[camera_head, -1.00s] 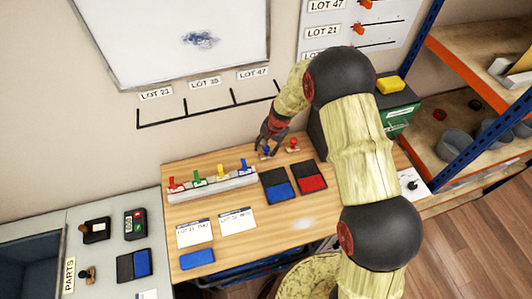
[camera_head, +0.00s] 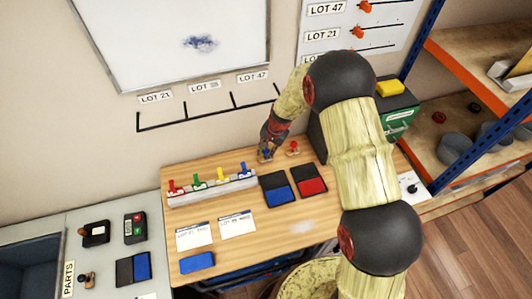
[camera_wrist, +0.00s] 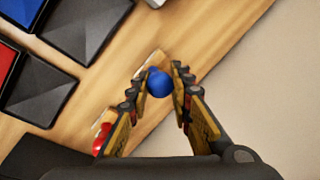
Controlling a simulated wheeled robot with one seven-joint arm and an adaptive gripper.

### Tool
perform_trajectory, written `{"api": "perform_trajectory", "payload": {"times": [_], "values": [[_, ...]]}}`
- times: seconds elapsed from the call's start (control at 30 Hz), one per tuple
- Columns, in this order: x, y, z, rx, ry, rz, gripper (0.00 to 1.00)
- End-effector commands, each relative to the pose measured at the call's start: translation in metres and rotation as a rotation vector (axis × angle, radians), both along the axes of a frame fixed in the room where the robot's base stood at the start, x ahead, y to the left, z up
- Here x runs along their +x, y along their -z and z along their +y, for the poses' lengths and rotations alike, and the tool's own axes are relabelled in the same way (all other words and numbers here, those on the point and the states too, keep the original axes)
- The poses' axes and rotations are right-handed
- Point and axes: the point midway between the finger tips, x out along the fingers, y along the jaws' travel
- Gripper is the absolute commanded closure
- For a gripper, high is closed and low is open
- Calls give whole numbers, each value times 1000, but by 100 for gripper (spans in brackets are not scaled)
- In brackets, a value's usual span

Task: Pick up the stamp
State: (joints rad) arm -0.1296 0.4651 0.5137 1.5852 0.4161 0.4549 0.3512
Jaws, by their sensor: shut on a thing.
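A stamp with a blue knob (camera_wrist: 158,81) stands between the fingers of my gripper (camera_wrist: 159,80) in the wrist view. The fingers are shut on the blue knob from both sides. In the head view my gripper (camera_head: 266,152) is at the back of the wooden desk, and the blue stamp shows only partly below it. I cannot tell whether the stamp's base is touching the desk. A second stamp with a red knob (camera_head: 294,147) stands just right of it, and its red knob also shows in the wrist view (camera_wrist: 101,139).
A blue ink pad (camera_head: 283,193) and a red ink pad (camera_head: 312,186) lie open in front of the stamps. A rack with several coloured clips (camera_head: 213,188) and two cards (camera_head: 194,235) lie to the left. The wall is close behind. A dark box stands at right.

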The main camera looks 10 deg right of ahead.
Motion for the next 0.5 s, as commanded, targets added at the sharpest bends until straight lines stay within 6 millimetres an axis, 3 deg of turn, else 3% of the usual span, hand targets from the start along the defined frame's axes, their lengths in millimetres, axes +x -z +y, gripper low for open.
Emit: {"api": "perform_trajectory", "payload": {"times": [0.27, 0.5], "values": [[1, -29, 0, 0, 0, -5, 100], [-34, -72, 5, 1, -1, -4, 100]]}}
